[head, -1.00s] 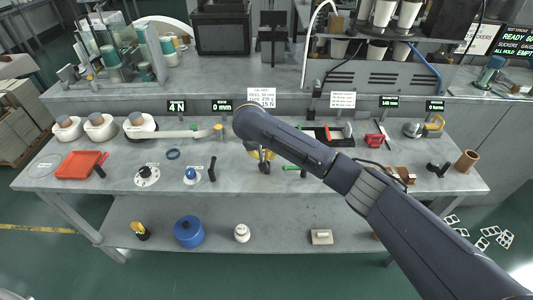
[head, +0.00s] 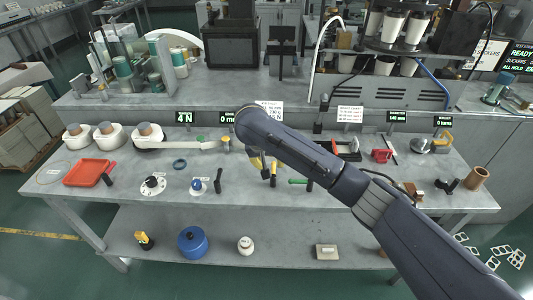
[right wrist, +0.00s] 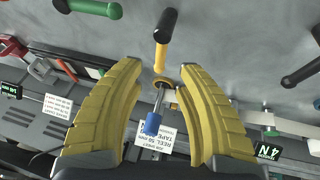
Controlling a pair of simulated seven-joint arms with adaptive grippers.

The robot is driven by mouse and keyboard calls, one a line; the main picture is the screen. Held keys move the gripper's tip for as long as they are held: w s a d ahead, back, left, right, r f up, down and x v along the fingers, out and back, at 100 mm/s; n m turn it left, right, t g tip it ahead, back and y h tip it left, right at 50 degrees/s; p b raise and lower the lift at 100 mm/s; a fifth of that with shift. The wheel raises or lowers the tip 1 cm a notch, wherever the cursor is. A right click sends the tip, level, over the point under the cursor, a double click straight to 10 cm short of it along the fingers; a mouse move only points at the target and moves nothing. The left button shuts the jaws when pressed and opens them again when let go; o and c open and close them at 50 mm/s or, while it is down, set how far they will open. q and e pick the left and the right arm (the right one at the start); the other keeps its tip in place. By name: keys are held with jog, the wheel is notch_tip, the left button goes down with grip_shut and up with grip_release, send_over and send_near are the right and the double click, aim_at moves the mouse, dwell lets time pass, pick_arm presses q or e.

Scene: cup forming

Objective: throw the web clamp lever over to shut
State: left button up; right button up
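My right gripper (head: 266,164) hangs over the middle of the bench, partly hidden by my right arm. In the right wrist view its two yellow fingers (right wrist: 158,105) are spread wide apart and hold nothing. A lever with a black grip and yellow shank (right wrist: 163,32) lies ahead of the fingertips, roughly centred in the gap. It also shows in the head view (head: 273,180). A metal rod with a blue end (right wrist: 153,124) shows between the fingers, apart from both. No label here names the web clamp lever, so I cannot tell for certain which lever it is. My left gripper is out of view.
A green handle (head: 299,182) lies to the right of the black-and-yellow lever, and a black lever (head: 217,182) stands to its left. A blue knob (head: 197,186), black-and-white dial (head: 152,184) and red tray (head: 88,173) are further left. Small signs line the bench's back.

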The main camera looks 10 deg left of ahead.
jog(key=d+v, duration=0.1)
jog(key=v, duration=0.6)
jog(key=shift+a, duration=0.5)
